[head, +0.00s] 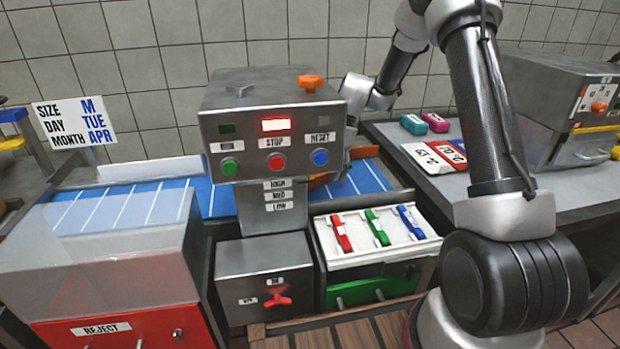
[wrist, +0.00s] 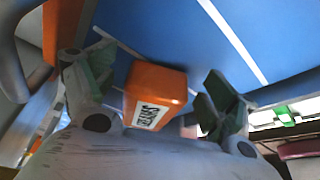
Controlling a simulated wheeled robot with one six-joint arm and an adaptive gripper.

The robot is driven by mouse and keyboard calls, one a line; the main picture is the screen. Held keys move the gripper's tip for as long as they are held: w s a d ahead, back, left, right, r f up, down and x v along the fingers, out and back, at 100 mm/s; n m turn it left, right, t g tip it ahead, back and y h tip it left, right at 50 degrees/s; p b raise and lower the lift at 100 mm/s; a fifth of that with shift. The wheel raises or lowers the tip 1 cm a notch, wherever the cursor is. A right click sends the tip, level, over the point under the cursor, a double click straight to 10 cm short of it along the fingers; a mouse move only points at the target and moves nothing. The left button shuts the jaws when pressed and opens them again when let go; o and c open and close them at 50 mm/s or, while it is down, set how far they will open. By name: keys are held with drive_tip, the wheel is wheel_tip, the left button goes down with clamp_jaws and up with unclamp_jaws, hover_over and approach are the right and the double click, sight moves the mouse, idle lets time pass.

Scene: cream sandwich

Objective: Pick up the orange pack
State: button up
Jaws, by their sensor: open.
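The orange pack (wrist: 158,84) is a small box with a white label of dark letters, on the blue belt (wrist: 180,30) in the wrist view. My gripper (wrist: 157,78) is open, with one dark green finger pad on each side of the pack. A gap shows between the pack and the right pad; contact on the left side is unclear. In the head view my gripper is mostly hidden behind the grey control box. Orange bits (head: 320,181) show beside that box; I cannot tell which belongs to the pack.
The grey control box (head: 270,110) with a lit red display stands in front of the belt (head: 362,178). A white tray (head: 400,246) with red, green and blue items is at the front. Another orange piece (wrist: 65,25) is left of my gripper.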

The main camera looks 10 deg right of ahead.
drive_tip(key=c, duration=1.1)
drive_tip(key=shift+c, duration=0.2)
drive_tip(key=shift+r, duration=0.1)
